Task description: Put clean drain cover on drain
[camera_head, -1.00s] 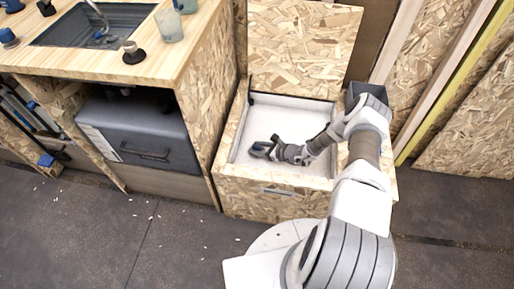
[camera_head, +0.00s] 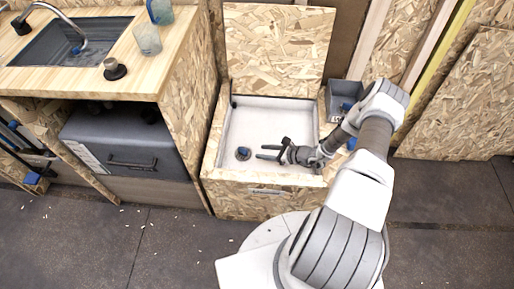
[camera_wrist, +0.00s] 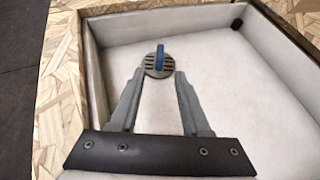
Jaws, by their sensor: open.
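A round, dark slotted drain cover with a blue handle (camera_head: 243,153) lies flat on the floor of the white basin (camera_head: 270,118), toward its front left. It also shows in the wrist view (camera_wrist: 157,64), just beyond my fingertips. My gripper (camera_head: 262,152) is open and empty, low in the basin to the right of the cover. In the wrist view my gripper (camera_wrist: 159,77) has its fingers spread, with the cover just past the gap. No separate drain opening shows in the basin; whether one is under the cover, I cannot tell.
The basin sits in a wooden chipboard box (camera_head: 230,196) with its lid (camera_head: 278,50) raised behind. A grey bin (camera_head: 338,101) with something blue inside stands at the right. Left is a counter with a sink (camera_head: 65,45), cups (camera_head: 147,39) and a dark round object (camera_head: 114,70).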

